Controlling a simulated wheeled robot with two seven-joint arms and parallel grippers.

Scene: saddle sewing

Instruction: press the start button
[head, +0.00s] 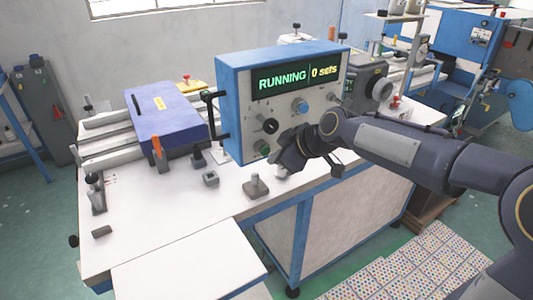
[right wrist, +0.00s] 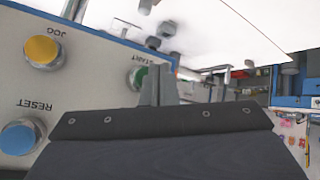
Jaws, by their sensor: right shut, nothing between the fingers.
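The control box (head: 228,100) is blue with a pale front panel, and its display (head: 298,78) reads "RUNNING" and "0 sets". The green start button (head: 263,147) sits low on the panel. In the right wrist view the start button (right wrist: 137,77) shows upside down, beside its START label and partly covered by the fingers. My right gripper (head: 278,160) is shut and empty, close to the panel's lower part. Its closed fingers (right wrist: 158,82) are right beside the button; I cannot tell whether they touch it. My left gripper is not in view.
A yellow JOG button (right wrist: 42,50) and blue RESET button (right wrist: 20,138) are near the start button. A grey post on a base (head: 256,187) stands on the white table (head: 165,235) before the box. A purple-blue machine block (head: 165,120) stands to the left.

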